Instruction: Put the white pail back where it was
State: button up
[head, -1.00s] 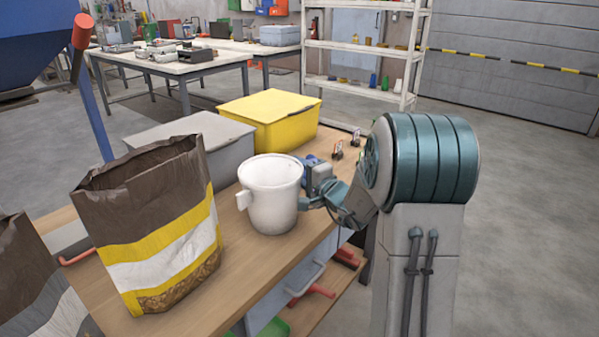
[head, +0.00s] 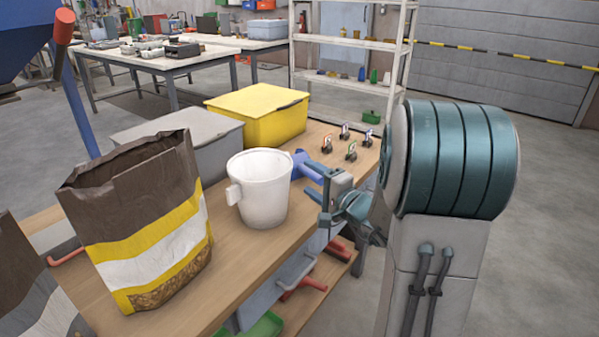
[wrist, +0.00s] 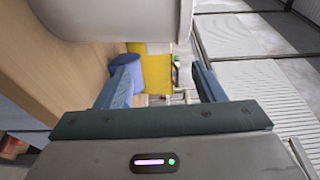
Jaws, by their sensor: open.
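The white pail (head: 262,190) stands upright on the wooden bench (head: 225,265), between the paper sack and the bench's right edge. A small white block-like part sticks out on its left side. My gripper (head: 314,195) is open and empty, to the right of the pail, with a gap between them. In the wrist view a large pale surface, seemingly the pail (wrist: 115,12), fills the top. The open fingers (wrist: 160,85) show below it with nothing held between them.
A brown, yellow and white sack (head: 150,215) stands left of the pail. A grey box (head: 190,135) and a yellow box (head: 262,112) stand behind it. A blue rounded object (wrist: 126,75) lies beyond my fingers. Several small clips (head: 350,150) sit at the far right of the bench.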

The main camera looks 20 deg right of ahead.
jog(key=s+a+f+n+g+y, duration=0.2)
jog(key=s+a+n+g, duration=0.2)
jog(key=s+a+g, duration=0.3)
jog(key=s+a+f+n+g+y, duration=0.2)
jog(key=s+a+n+g, duration=0.2)
jog(key=s+a, duration=0.4)
jog(key=s+f+n+g+h, duration=0.3)
jog(key=s+g+h, duration=0.1)
jog(key=s, duration=0.3)
jog(key=s+d+n+h, duration=0.2)
jog(key=s+d+h, duration=0.2)
jog(key=d+h, duration=0.2)
jog(key=shift+d+r+n+h, duration=0.15)
jog(key=shift+d+n+h, duration=0.15)
jog(key=shift+d+h, duration=0.15)
jog(key=shift+c, duration=0.3)
